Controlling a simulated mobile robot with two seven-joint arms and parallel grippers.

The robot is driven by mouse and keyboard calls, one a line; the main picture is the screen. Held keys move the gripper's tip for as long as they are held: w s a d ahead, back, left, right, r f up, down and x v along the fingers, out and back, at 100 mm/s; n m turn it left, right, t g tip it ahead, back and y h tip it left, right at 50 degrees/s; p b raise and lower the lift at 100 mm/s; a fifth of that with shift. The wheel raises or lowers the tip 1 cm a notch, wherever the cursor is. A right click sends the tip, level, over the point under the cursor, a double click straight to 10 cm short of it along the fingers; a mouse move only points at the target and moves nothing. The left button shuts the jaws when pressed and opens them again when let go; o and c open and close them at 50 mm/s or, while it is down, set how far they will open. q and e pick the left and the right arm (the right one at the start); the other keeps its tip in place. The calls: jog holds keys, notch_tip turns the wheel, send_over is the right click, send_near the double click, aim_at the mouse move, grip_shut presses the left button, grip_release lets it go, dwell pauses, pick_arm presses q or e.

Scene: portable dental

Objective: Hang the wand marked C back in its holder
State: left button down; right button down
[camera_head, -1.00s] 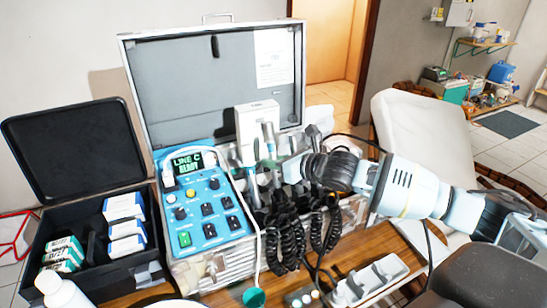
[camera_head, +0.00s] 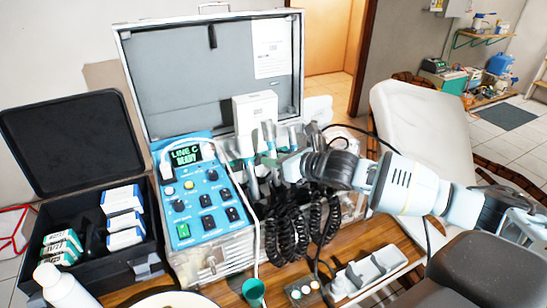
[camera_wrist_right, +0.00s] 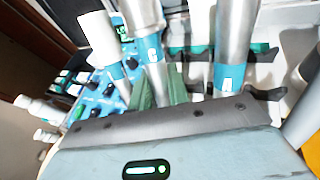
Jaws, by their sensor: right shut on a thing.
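My right gripper (camera_head: 280,166) reaches in from the right to the row of metal wands in front of the open case. In the right wrist view its green fingers (camera_wrist_right: 161,92) are shut on a silver wand (camera_wrist_right: 150,42) with a blue band and a small white tag, roughly upright. The tag's letter is too small to read. Another silver wand (camera_wrist_right: 230,45) stands to its right, and a white-topped wand (camera_wrist_right: 101,42) to its left. The holder (camera_wrist_right: 265,94) shows dark hooks and green parts behind; whether the held wand touches it I cannot tell. My left gripper is out of view.
A blue control panel (camera_head: 204,200) reads "LINE C READY". Black coiled cords (camera_head: 290,225) hang below the wands. A white box (camera_head: 255,112) stands behind them. A black case (camera_head: 75,150) with cartons is at left; a white tray (camera_head: 368,272) lies at front right.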

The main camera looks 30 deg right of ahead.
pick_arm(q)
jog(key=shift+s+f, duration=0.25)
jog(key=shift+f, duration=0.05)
pick_arm(e)
jog(key=shift+s+f, duration=0.2)
jog(key=shift+f, duration=0.3)
jog(key=shift+s+f, duration=0.15)
jog(key=shift+f, duration=0.3)
jog(key=c, duration=1.3)
grip_release()
jog(key=shift+o, duration=0.2)
jog(key=shift+p+v, duration=0.5)
jog(key=shift+v, duration=0.85)
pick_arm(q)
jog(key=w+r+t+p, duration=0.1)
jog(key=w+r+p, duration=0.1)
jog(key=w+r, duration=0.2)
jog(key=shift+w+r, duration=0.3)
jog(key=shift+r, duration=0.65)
pick_arm(e)
jog(key=v, duration=0.5)
jog(key=shift+s+d+r, duration=0.1)
jog(key=shift+s, duration=0.05)
